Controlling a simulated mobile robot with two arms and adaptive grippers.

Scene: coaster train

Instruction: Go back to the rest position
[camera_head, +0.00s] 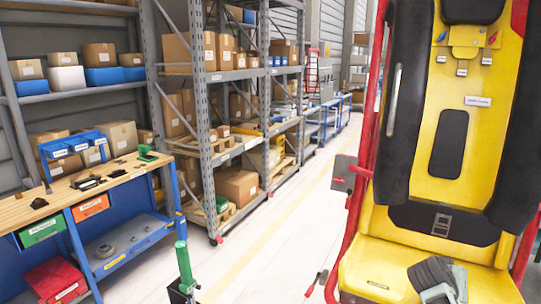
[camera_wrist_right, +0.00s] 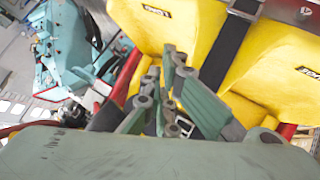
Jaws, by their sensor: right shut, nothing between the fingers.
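My right gripper (camera_wrist_right: 168,85) is in the right wrist view, shut and empty, with yellow seat surfaces (camera_wrist_right: 255,50) beyond it. In the head view, part of my right arm and hand (camera_head: 437,278) shows at the bottom right, over the front of the yellow coaster seat (camera_head: 380,255). Its fingertips cannot be made out there. My left gripper is in neither view.
The seat has black padded restraints (camera_head: 400,110), a buckle (camera_head: 441,222) and a red frame (camera_head: 367,130). A wooden workbench (camera_head: 110,182) stands left, with shelving (camera_head: 205,110) behind. A green-handled thing (camera_head: 183,265) stands front centre. The middle floor (camera_head: 275,225) is clear.

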